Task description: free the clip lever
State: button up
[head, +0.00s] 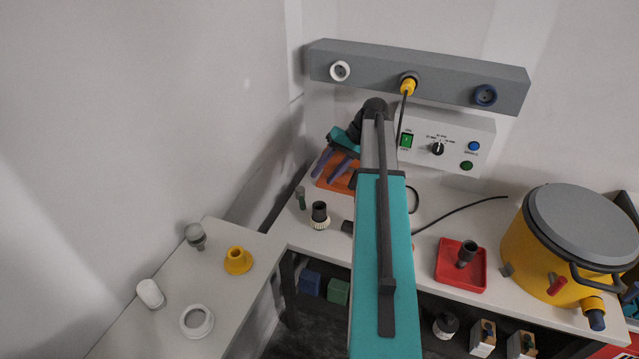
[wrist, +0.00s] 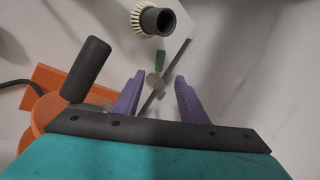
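An orange fixture (wrist: 70,88) lies on the bench at the left of the wrist view. A thick dark handle (wrist: 86,70) rises from it; this looks like the clip lever, though its joint is partly hidden. The orange base (head: 336,182) shows in the head view under my gripper, and a dark stub (head: 347,227) beside it may be the handle's end. My gripper (wrist: 157,80) is open, with its two purple fingers apart and nothing held between them. The handle stands outside the fingers, to their left in the wrist view. My gripper also shows in the head view (head: 330,164).
A dark part with a ribbed pale collar (head: 320,216) and a small green-stemmed piece (head: 300,198) stand close by. A grey rail (head: 440,78) and a control box (head: 470,130) are behind. A red tray (head: 449,280) and yellow pot (head: 540,250) stand right.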

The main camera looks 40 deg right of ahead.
jog(key=shift+v, duration=1.15)
